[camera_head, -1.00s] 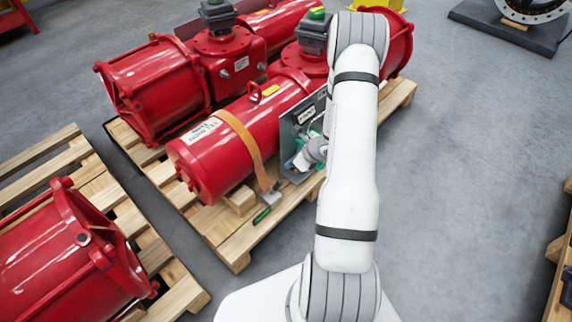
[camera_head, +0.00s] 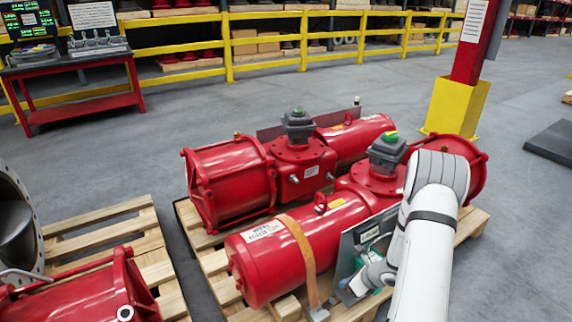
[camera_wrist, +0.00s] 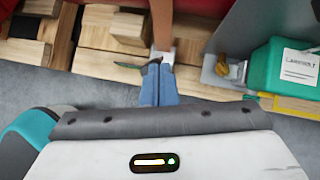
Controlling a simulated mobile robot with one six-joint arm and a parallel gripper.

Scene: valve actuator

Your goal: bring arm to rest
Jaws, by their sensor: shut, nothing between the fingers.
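My arm (camera_head: 425,235) reaches forward at the right of the head view, bent at the elbow, beside the front red valve actuator (camera_head: 300,250). My gripper shows in the wrist view (camera_wrist: 160,75), its blue-grey fingers together with nothing between them. I cannot tell whether the fingertips touch the strap end.
A grey panel (camera_head: 350,255) stands against the actuator, close to my wrist. A teal box with a white label (camera_wrist: 285,65) is at the right in the wrist view. A second actuator (camera_head: 230,185) lies behind.

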